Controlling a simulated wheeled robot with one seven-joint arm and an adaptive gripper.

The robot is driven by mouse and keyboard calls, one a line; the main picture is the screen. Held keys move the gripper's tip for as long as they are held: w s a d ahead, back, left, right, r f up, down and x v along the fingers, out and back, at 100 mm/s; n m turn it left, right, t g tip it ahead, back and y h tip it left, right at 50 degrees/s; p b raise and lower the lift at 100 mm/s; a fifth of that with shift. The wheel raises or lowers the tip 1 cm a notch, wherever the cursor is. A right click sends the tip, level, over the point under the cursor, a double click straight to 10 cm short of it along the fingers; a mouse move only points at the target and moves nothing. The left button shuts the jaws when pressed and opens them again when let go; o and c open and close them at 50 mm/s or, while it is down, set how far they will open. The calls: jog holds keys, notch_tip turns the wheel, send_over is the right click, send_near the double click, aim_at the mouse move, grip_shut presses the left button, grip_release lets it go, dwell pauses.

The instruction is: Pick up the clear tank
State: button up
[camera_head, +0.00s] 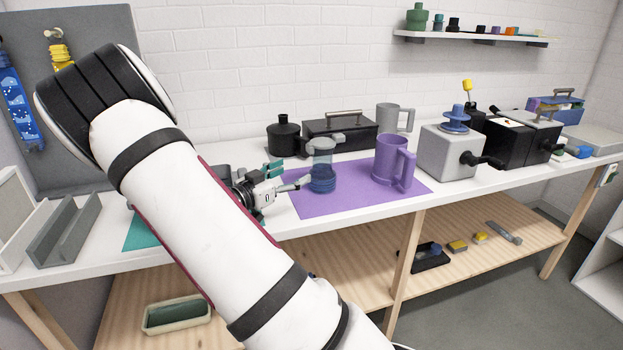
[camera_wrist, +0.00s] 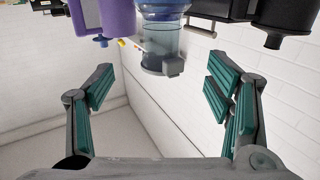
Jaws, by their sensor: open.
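The clear tank (camera_head: 322,158) is a see-through cylinder with a blue lower part. It stands upright on the purple mat (camera_head: 313,206), left of the purple jug (camera_head: 392,158). In the wrist view, which is upside down, the clear tank (camera_wrist: 163,40) shows at the top middle, beyond the fingertips. My gripper (camera_head: 285,178) is just left of the tank, low over the table, with its fingers pointing at it. In the wrist view my gripper (camera_wrist: 163,92) is open, with teal pads wide apart and nothing between them. My arm hides part of the gripper's wrist.
A black bottle (camera_head: 284,136) and a black case (camera_head: 340,132) stand behind the tank. A grey jug (camera_head: 394,118) is farther back. A grey box with a crank (camera_head: 448,152) stands to the right. The front of the purple mat is clear.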

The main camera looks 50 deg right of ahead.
aim_at(323, 145)
jog(key=d, duration=1.3)
jog(key=shift+d+p, duration=0.3)
jog(key=shift+p, duration=0.1)
grip_shut()
jog(key=shift+r, duration=0.1)
jog(key=shift+r, duration=0.65)
notch_tip(323, 145, up, 2)
jog(key=shift+r, duration=0.1)
jog(key=s+a, duration=0.3)
jog(key=s, duration=0.4)
jog(key=s+a+r, duration=0.1)
jog(key=s+a, duration=0.2)
jog(key=s, duration=0.5)
jog(key=shift+r+p, duration=0.15)
jog(key=shift+p, duration=0.15)
